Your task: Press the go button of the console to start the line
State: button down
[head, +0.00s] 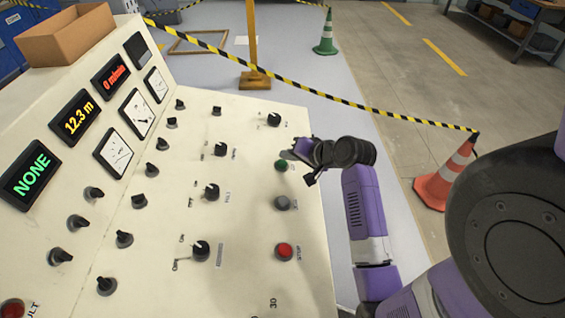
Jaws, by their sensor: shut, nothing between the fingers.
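The console (255,215) is a cream sloped panel filling the left and middle of the head view. Its green button (281,165) is on the right side of the panel, partly beside my gripper; its label is too small or hidden to read. Below it in the same column are a grey button (283,203) and a red button (285,251) marked STOP. My gripper (290,154) is shut and empty, just above and right of the green button in the picture. I cannot tell whether it touches the panel. Displays on the console read "NONE", "12.3 m" and "0 m/min".
Several black knobs (201,250) stand up from the panel. A cardboard box (68,36) sits on top of the console. Striped tape (300,87) runs behind it to an orange cone (447,178) at the right. A green cone (325,35) stands farther back.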

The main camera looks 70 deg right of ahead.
jog(key=shift+f, duration=0.15)
dwell(0.7)
jog(key=shift+w+f, duration=0.1)
jog(key=shift+f, duration=0.2)
jog(key=shift+a+f, duration=0.1)
jog(key=shift+f, duration=0.35)
dwell(0.9)
jog(key=shift+r, duration=0.1)
jog(key=shift+r+p, duration=0.8)
jog(key=r+p, duration=0.1)
jog(key=s+r+p, duration=0.1)
jog(key=r+p, duration=0.3)
jog(key=shift+s+d, duration=0.15)
jog(key=shift+d, duration=0.15)
jog(key=shift+d, duration=0.1)
dwell(0.7)
